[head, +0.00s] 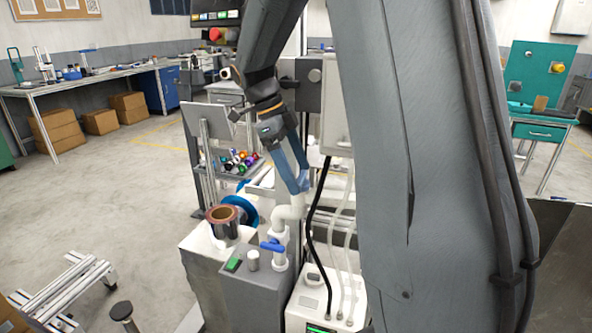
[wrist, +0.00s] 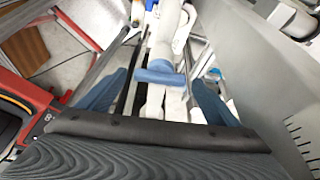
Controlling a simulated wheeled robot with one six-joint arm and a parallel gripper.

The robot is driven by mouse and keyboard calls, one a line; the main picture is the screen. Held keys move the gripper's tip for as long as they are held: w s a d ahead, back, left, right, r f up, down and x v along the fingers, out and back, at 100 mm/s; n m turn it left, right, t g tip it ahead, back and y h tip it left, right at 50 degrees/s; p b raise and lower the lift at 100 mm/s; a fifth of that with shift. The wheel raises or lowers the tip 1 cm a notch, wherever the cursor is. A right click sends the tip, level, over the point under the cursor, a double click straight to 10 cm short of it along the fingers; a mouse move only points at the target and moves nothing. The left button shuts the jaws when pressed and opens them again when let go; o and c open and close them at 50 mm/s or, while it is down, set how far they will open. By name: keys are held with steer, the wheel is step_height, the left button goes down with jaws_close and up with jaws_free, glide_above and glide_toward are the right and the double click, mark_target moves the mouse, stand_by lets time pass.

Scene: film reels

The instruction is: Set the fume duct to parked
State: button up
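The white pipe (head: 281,228), which looks like the fume duct, rises from a grey box and bends right through an elbow. A blue lever handle (head: 272,245) sits on it, lying crosswise to the pipe. In the wrist view the blue handle (wrist: 158,74) crosses the white pipe (wrist: 165,40) near the picture's middle. My gripper (head: 302,186) is above and slightly right of the handle, pointing down. In the wrist view my gripper (wrist: 157,88) has its blue fingers spread, with the handle showing between and beyond them. Nothing is held. Contact with the handle is not visible.
The grey box (head: 240,290) carries a green switch (head: 233,265) and a pale knob (head: 253,260). A copper-coloured reel (head: 224,220) and a blue reel (head: 240,212) stand to the left. A white unit with hoses (head: 318,300) is close on the right.

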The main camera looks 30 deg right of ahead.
steer(key=b+v, duration=0.1)
steer(key=v, duration=0.1)
steer(key=shift+w+a+r, duration=0.15)
steer(key=shift+w+r, duration=0.05)
steer(key=shift+r, duration=0.15)
steer(key=w+a+b, duration=0.1)
steer(key=w+a, duration=0.6)
steer(key=a, duration=0.2)
steer(key=shift+w+b, duration=0.4)
steer(key=shift+r, duration=0.1)
